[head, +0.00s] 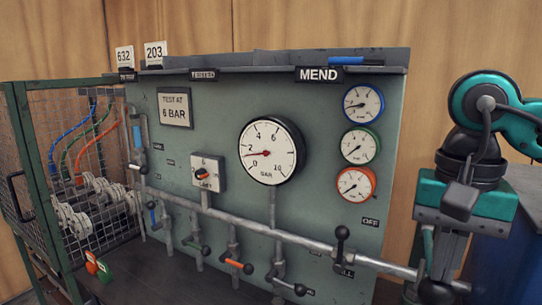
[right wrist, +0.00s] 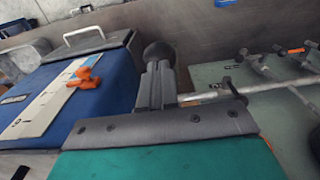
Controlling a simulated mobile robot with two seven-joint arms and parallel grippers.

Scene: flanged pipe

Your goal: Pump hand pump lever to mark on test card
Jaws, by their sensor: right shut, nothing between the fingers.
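The test card (head: 175,108) reads "TEST AT 6 BAR" and is fixed to the upper left of the green panel. The large pressure gauge (head: 268,151) is marked 0 to 10 bar; its needle points left, between 0 and 2. My right gripper (head: 439,277) points down at the right end of the pipe. In the right wrist view its fingers (right wrist: 156,80) are shut with nothing between them. A dark ball knob (right wrist: 158,52), possibly the pump lever's, shows just beyond the fingertips; I cannot tell whether they touch. My left gripper is not in view.
A grey pipe (head: 300,239) with several valve handles runs along the panel (head: 225,135). Three small gauges sit at its right. A mesh cage (head: 65,130) stands at left. A blue box (right wrist: 85,95) with an orange-handled part (right wrist: 85,77) lies beside my right gripper.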

